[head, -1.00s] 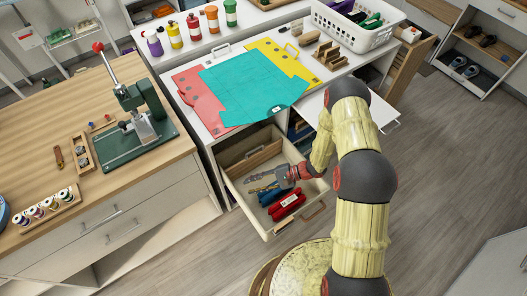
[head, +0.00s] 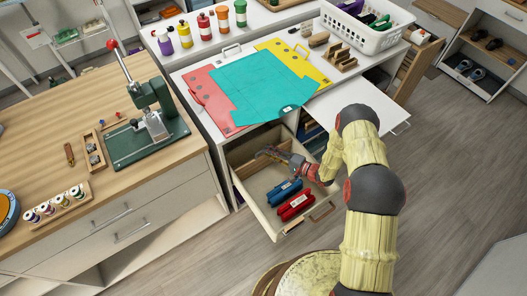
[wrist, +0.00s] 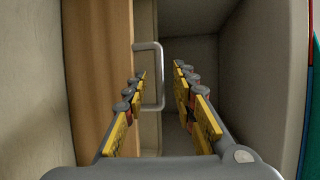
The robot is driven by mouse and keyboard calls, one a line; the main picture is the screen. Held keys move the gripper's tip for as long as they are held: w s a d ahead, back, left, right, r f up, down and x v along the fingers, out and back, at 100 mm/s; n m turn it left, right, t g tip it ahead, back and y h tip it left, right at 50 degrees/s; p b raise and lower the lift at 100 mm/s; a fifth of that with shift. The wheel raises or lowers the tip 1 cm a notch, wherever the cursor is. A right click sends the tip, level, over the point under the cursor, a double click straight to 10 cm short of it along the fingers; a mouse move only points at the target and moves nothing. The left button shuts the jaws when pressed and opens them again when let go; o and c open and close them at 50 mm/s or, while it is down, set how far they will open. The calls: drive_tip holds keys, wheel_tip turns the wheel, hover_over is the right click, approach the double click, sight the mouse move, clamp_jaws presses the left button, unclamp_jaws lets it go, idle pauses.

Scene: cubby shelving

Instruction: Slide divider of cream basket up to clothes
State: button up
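The cream basket (head: 259,213) is the open, drawer-like bin below the counter. Its wooden divider (head: 243,163) stands across the back part, partly hidden by my gripper. The clothes look like a blue roll (head: 284,191) and a red roll (head: 296,206) at the front, apart from the divider. My gripper (head: 263,153) is inside the basket at the divider. In the wrist view my gripper (wrist: 160,73) is open; the wooden divider (wrist: 100,65) is on the left, and a pale loop handle (wrist: 161,75) shows between the fingertips. Contact cannot be told.
The basket's wall (wrist: 265,75) is close on the right in the wrist view. A counter with a teal sheet (head: 262,85) is above and behind the basket. A wooden workbench with a green press (head: 145,140) stands at left. Open floor is at right.

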drive_tip(key=shift+x, duration=1.95)
drive_tip(key=shift+c, duration=0.3)
clamp_jaws()
